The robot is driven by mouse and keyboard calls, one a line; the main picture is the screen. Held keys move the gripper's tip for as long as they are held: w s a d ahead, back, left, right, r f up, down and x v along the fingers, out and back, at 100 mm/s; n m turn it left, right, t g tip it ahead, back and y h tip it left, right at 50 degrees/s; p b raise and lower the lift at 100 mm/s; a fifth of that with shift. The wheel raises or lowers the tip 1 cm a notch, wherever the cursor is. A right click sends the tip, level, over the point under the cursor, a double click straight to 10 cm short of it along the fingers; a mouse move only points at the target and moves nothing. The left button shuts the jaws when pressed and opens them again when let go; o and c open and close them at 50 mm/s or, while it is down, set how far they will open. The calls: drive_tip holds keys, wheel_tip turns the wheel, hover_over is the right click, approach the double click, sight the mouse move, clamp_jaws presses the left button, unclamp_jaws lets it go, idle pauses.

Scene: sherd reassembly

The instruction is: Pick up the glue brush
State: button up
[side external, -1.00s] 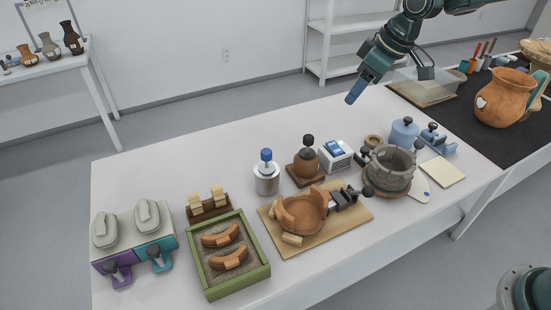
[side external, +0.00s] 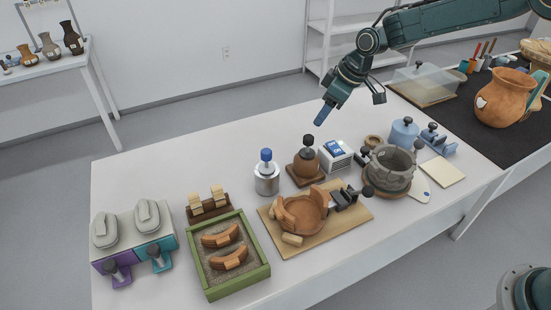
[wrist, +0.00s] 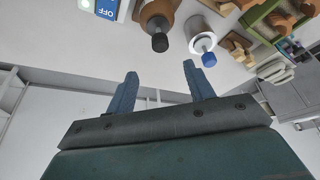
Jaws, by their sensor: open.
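No bare brush shows; bristles are hidden, and I cannot tell which knobbed handle is the glue brush's. A brown round pot (side external: 305,164) with a black knob (side external: 308,141) stands on a wooden base (side external: 303,180). Left of it stands a silver can (side external: 267,183) with a blue knob (side external: 266,155). In the wrist view the black knob (wrist: 160,42) and blue knob (wrist: 209,59) show beyond the fingertips. My gripper (side external: 320,118) is open and empty, above and slightly behind the brown pot. Its two blue fingers (wrist: 160,76) are apart in the wrist view.
A white box with a blue OFF switch (side external: 336,154) stands right of the pot. A clamped bowl (side external: 303,215) sits in front on a board (side external: 283,248). A grey vessel (side external: 390,170) stands to the right, a green sand tray (side external: 262,276) front left.

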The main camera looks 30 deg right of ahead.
sight(309, 136)
drive_tip(key=x, duration=0.7)
drive_tip(key=shift+f, duration=0.15)
drive_tip(key=shift+x, duration=2.6)
drive_tip(key=shift+s, duration=0.1)
drive_tip(key=c, duration=0.9)
